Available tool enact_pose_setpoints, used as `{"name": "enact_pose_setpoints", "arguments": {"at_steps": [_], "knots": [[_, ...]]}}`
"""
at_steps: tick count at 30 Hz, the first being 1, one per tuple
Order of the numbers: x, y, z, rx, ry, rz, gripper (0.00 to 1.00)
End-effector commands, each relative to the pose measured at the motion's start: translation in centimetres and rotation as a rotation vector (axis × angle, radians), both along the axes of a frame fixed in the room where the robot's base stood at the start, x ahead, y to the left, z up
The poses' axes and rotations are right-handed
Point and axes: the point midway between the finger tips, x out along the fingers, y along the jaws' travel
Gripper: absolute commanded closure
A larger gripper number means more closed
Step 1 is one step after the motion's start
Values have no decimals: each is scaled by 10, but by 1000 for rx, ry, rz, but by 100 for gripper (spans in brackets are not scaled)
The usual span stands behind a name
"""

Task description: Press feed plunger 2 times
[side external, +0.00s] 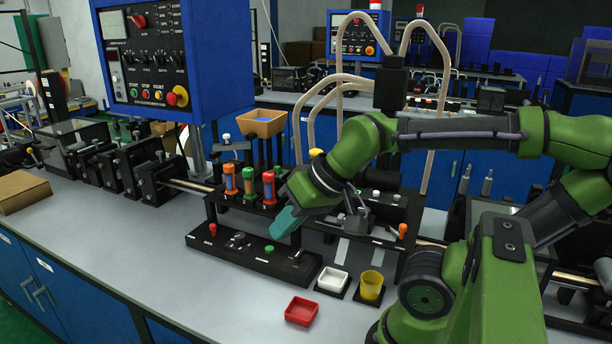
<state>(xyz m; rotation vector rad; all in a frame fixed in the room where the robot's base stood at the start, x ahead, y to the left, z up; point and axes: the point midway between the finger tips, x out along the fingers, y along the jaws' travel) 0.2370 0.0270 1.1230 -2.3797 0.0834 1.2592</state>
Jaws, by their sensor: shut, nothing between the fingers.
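I cannot tell for sure which part is the feed plunger; the labels are too small to read. An orange-red knob (402,230) stands on the black unit further right. My gripper (285,223) has teal fingers, shut and empty, pointing down and left above the back of the panel. From this angle I cannot tell whether the fingertips touch anything.
Upright coloured cylinders (250,182) stand in a black rack just left of my gripper, under an orange tray (263,123). A red tray (301,310), a white tray (333,279) and a yellow cup (371,285) are in front.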

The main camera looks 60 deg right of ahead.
Motion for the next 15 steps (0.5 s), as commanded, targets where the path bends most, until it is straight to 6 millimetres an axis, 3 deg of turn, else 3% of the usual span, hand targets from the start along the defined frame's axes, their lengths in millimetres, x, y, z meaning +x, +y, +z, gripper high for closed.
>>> {"name": "enact_pose_setpoints", "arguments": {"at_steps": [5,9,15], "knots": [[21,-45,0,22,48,-176,100],[50,-105,20,63,47,-363,100],[74,-198,48,104,8,-582,100]]}}
